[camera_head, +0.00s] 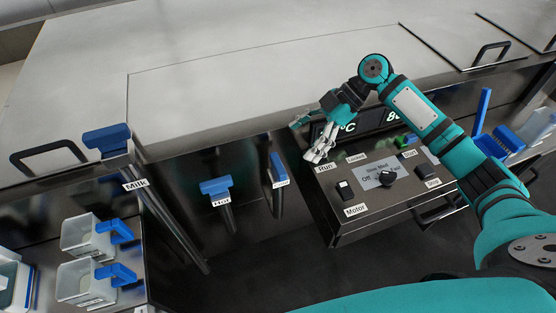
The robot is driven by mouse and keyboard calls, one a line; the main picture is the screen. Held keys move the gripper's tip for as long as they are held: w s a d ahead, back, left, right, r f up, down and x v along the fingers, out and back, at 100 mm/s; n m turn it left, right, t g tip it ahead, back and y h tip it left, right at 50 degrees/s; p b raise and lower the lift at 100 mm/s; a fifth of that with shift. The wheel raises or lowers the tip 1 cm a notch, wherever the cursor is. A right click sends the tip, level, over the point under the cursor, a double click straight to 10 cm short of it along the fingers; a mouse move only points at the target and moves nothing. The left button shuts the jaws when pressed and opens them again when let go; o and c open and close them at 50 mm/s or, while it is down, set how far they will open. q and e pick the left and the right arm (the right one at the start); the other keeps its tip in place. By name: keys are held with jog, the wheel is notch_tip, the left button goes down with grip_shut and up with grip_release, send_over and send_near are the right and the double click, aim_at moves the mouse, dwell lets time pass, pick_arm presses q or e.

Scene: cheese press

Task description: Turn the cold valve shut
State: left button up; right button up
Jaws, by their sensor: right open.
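The cold valve has a blue handle (278,166) on a dark pipe, left of the control box. Its small label is too blurred to read surely. The handle lies roughly along its pipe, unlike the crosswise blue handle of the hot valve (215,186) to its left. My right gripper (305,141) is open and empty, right of and a little above the cold handle in the picture, apart from it. It hangs by the control box's display and hides part of it. My left gripper is not in view.
The control box (345,229) with knobs and switches stands just under my right forearm. The milk valve (107,139) is at the left, above clear containers (88,240) with blue handles. A wide metal top (230,60) lies behind. Blue-handled tools (505,140) stand at the right.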

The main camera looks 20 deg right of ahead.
aim_at(278, 163)
jog(key=p+x, duration=0.1)
jog(key=x, duration=0.9)
jog(key=shift+c, duration=0.2)
